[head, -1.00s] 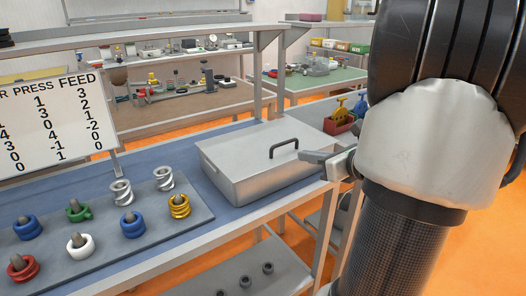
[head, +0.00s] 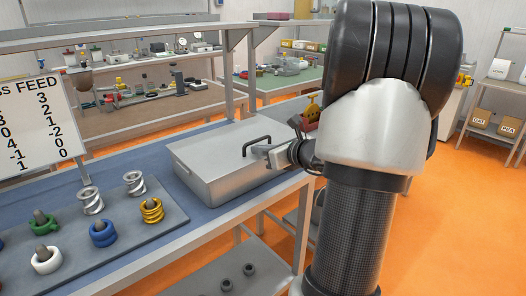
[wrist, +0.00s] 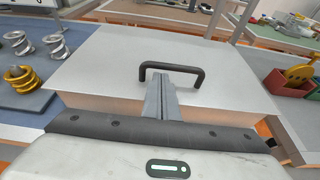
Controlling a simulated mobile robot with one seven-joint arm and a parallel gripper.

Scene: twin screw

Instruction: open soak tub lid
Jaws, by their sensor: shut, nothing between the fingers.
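The soak tub (head: 224,187) is a grey metal box on the blue-topped bench. Its flat lid (head: 215,150) lies closed on it, with a black bar handle (head: 257,143) near the right side. In the wrist view the lid (wrist: 120,60) fills the middle and the handle (wrist: 172,66) stands at its near part. My gripper (head: 262,152) is shut and empty, with its fingers at the handle. In the wrist view the shut fingers (wrist: 160,90) point at the handle's opening; I cannot tell whether they touch it.
A grey mat (head: 160,215) left of the tub holds coloured rings on pegs and two metal screws (head: 134,183). A sign (head: 40,122) stands behind it. A red bin with yellow parts (wrist: 288,85) sits right of the tub.

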